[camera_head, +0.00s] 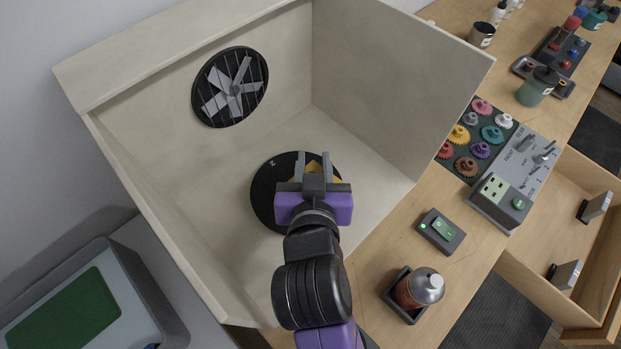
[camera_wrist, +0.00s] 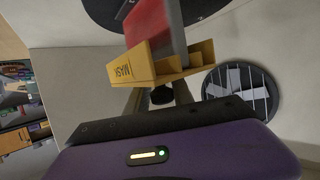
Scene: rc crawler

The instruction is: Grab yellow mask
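The yellow mask (camera_wrist: 146,66), printed with "MASK", is an angular piece set against a red and grey block (camera_wrist: 150,25) in the wrist view. In the head view only small yellow parts of the mask (camera_head: 313,171) show between and beside my fingers. The block is by the black round turntable (camera_head: 266,205) inside the booth. My gripper (camera_head: 313,158) is over the turntable with its two grey fingers apart. In the wrist view the fingers (camera_wrist: 160,97) reach up to the mask and are partly hidden by it. I cannot tell whether they touch it.
The cream booth (camera_head: 372,75) has walls around my gripper and a round fan (camera_head: 230,87) in its back wall. Right of it, the wooden bench holds a switch box (camera_head: 441,231), a spray can (camera_head: 424,288) in a holder, coloured gears (camera_head: 478,138) and a grey control panel (camera_head: 515,175).

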